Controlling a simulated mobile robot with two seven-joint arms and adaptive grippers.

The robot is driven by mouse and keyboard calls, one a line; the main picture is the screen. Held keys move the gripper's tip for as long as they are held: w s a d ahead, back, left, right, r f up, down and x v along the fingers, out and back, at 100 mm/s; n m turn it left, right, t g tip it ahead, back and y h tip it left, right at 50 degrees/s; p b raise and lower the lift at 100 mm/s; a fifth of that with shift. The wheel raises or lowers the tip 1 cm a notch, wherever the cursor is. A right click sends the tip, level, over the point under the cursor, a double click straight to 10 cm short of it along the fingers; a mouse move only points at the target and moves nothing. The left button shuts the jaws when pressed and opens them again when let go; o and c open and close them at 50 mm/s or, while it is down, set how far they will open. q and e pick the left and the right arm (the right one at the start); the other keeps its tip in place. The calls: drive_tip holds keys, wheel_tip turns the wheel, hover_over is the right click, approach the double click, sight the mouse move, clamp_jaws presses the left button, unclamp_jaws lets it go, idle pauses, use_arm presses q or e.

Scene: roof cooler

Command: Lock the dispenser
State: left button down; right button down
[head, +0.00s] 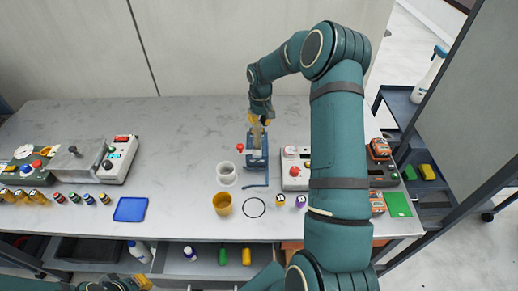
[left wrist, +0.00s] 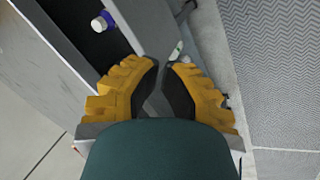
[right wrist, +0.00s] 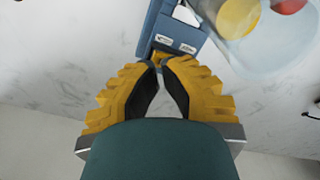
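The blue dispenser (head: 257,160) stands upright near the middle of the worktop, with a red knob (head: 240,148) on its left side. In the right wrist view the dispenser (right wrist: 172,32) lies just beyond my fingertips, with a small yellow part (right wrist: 158,50) at its near edge. My right gripper (head: 258,122) is over the back of the dispenser. In its wrist view the fingertips (right wrist: 157,68) nearly meet beside that yellow part; whether they touch or pinch it is unclear. My left gripper (head: 130,284) is low at the front left; its fingertips (left wrist: 162,68) are close together with nothing seen between them.
A clear cup (head: 226,174), an amber cup (head: 222,204) and a black ring (head: 255,207) sit near the dispenser's front. A blue tray (head: 131,209) lies left. A white device (head: 293,172) with a red button stands close on the right. The back left worktop is clear.

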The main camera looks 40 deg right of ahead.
drive_tip(key=shift+f+b, duration=0.85)
drive_tip(key=shift+f, duration=0.5)
idle(0.6)
drive_tip(key=shift+s+r, duration=0.1)
drive_tip(key=shift+r+p, duration=0.4)
drive_tip(key=shift+r, duration=0.05)
drive_tip(key=shift+r+p, duration=1.7)
drive_tip(key=shift+r, duration=1.35)
